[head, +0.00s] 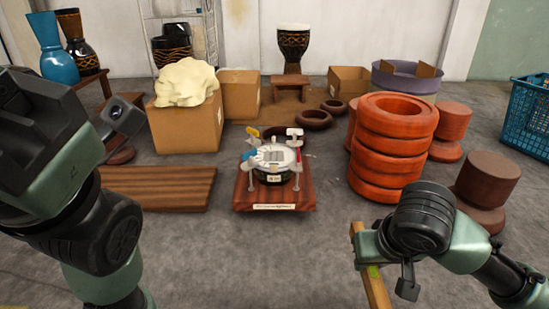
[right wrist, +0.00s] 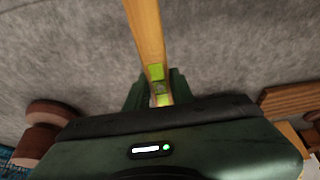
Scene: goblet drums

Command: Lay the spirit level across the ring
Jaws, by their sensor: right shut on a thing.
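The spirit level is a long yellow-wood bar (head: 377,289) with bright green vials. My right gripper (head: 367,246) is shut on it at the lower right of the head view. In the right wrist view the bar (right wrist: 147,35) runs away from between the fingers (right wrist: 157,97), over grey floor. Which ring is meant is unclear. A small round drum assembly with a metal rim (head: 274,158) and clamps stands on a wooden platform (head: 246,198) at the centre, apart from the level. My left arm is raised at the left; its fingertips are hidden.
A stack of orange rings (head: 392,145) stands right of the platform. Dark rings (head: 314,119) lie on the floor behind. A low plank platform (head: 160,188), cardboard boxes (head: 186,127) and a brown drum-shaped block (head: 487,183) stand around. Floor in front of the central platform is clear.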

